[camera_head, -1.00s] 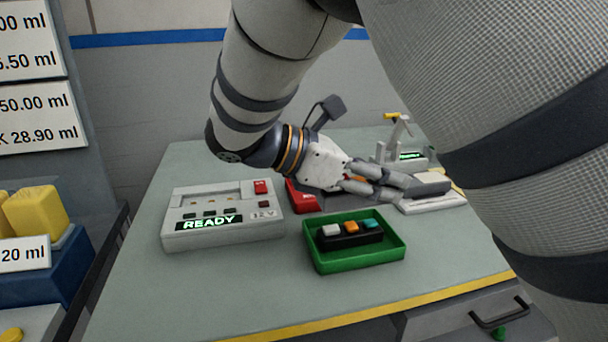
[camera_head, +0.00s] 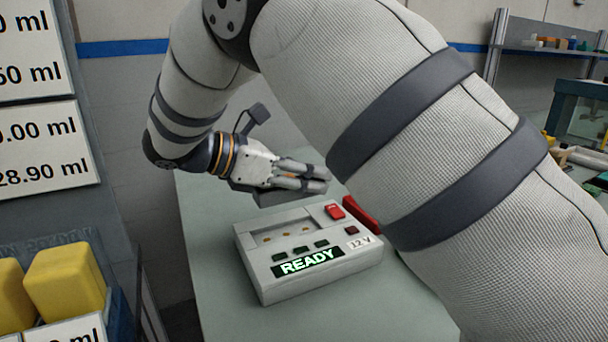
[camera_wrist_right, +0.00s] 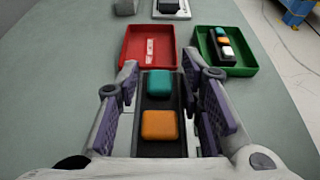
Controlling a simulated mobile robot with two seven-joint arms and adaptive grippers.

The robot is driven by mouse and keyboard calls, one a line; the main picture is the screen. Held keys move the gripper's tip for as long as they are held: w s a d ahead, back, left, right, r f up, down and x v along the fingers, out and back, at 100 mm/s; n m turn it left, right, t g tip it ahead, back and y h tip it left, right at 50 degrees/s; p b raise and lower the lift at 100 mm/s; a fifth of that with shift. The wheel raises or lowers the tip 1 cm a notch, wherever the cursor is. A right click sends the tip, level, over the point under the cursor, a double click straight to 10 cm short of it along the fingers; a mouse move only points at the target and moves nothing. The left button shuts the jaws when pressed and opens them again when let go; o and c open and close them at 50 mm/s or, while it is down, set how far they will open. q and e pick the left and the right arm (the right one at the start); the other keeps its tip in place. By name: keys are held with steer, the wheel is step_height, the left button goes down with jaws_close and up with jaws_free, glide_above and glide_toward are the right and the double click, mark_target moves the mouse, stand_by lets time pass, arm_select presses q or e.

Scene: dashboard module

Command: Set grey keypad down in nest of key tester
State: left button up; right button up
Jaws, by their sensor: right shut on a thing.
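My right gripper (camera_head: 322,180) is shut on the grey keypad (camera_wrist_right: 160,148), whose dark body carries a teal and an orange key in the right wrist view. In the head view the keypad (camera_head: 268,197) shows as a grey edge below my fingers, held beyond the back edge of the key tester. The key tester (camera_head: 315,275) is a light grey box with a lit READY display, a 12 V label and a red switch. Its nest (camera_head: 283,232) is an empty shallow recess along the back. My left gripper is not in view.
A red tray (camera_wrist_right: 133,57) and a green tray (camera_wrist_right: 240,65) holding another keypad (camera_wrist_right: 226,48) stand on the table in the right wrist view. My right arm hides the table's right side in the head view. Yellow containers (camera_head: 63,285) stand at the left.

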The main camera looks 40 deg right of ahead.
steer(key=shift+w+a, duration=0.2)
steer(key=shift+w, duration=0.25)
steer(key=shift+s, duration=0.1)
steer(key=shift+d, duration=0.1)
glide_above(304, 230)
steer(key=shift+f, duration=2.9)
steer(key=shift+f, duration=1.05)
steer(key=o, duration=1.3)
